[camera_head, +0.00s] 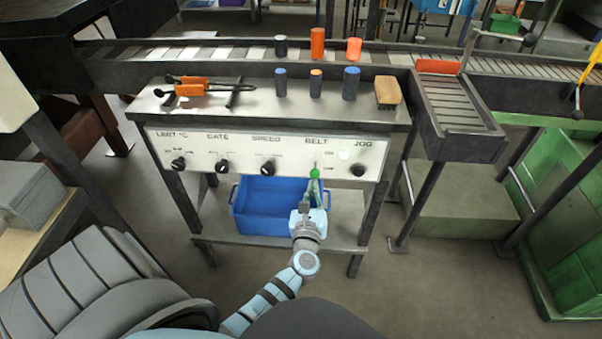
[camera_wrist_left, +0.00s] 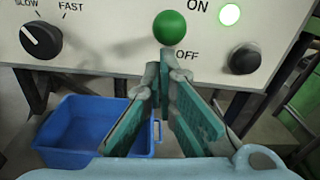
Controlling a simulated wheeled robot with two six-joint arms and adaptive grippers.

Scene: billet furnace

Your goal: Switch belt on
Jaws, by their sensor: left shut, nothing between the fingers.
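The belt switch (camera_head: 315,173) is a lever with a green ball on the white control panel (camera_head: 205,148), under the label BELT. In the left wrist view the green ball (camera_wrist_left: 169,27) stands left of the ON and OFF labels. I cannot tell the lever's exact setting. A round lamp (camera_wrist_left: 229,15) beside ON looks bright white-green. My left gripper (camera_head: 305,205) is just below the ball in the head view. In the left wrist view its fingertips (camera_wrist_left: 170,68) are together and empty, just under the ball; contact is unclear. My right gripper is not in view.
The black JOG knob (camera_wrist_left: 244,59) is right of the switch, and the SPEED knob (camera_head: 268,168) is left. A blue bin (camera_head: 265,208) sits on the shelf below. Tongs (camera_head: 195,88), a brush (camera_head: 388,92) and several cylinders stand or lie above the panel, before the roller conveyor (camera_head: 190,53).

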